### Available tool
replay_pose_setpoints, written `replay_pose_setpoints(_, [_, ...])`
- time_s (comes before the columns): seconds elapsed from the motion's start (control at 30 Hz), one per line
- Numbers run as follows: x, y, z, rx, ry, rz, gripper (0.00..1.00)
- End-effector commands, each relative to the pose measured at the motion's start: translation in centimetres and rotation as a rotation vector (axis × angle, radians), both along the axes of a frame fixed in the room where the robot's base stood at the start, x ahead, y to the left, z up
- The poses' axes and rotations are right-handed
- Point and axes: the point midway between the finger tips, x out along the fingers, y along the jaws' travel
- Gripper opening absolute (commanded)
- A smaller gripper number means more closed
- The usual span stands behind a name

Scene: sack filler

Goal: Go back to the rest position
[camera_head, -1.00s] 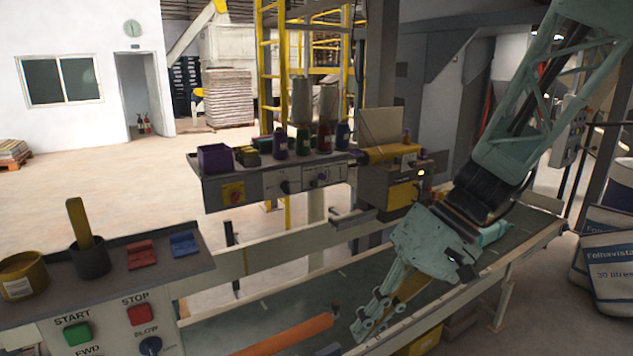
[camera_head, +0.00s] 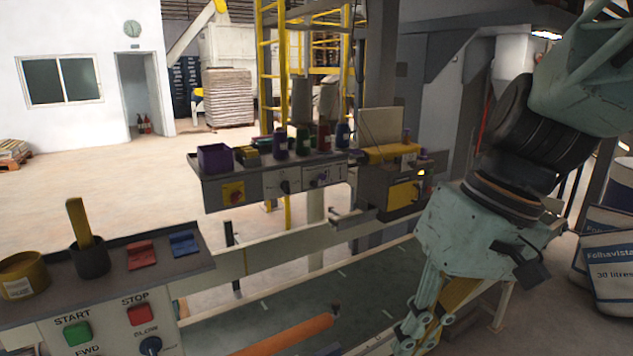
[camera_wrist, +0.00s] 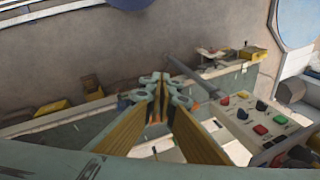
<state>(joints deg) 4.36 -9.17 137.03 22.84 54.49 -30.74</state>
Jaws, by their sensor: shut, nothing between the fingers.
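My gripper (camera_head: 418,330) is at the lower right of the head view, pointing down above the near side of the conveyor belt (camera_head: 365,285). In the wrist view, the fingertips of my gripper (camera_wrist: 160,84) meet at the middle of the picture. The gripper is shut with nothing between its fingers. In the head view the fingertips are near the bottom edge, right of the orange roller (camera_head: 285,336).
A control panel (camera_head: 190,318) with START and STOP buttons stands at the left; it also shows in the wrist view (camera_wrist: 262,118). A shelf (camera_head: 270,184) with bottles and a purple bin (camera_head: 215,158) stands behind the belt. White sacks (camera_head: 605,265) are at the right.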

Motion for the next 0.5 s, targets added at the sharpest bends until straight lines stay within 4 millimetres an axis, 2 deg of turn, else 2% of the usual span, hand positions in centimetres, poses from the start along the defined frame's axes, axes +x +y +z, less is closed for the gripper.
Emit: replay_pose_setpoints(0.5, [-4.6,-2.9,2.7,-0.129,-0.094,-0.091,0.0])
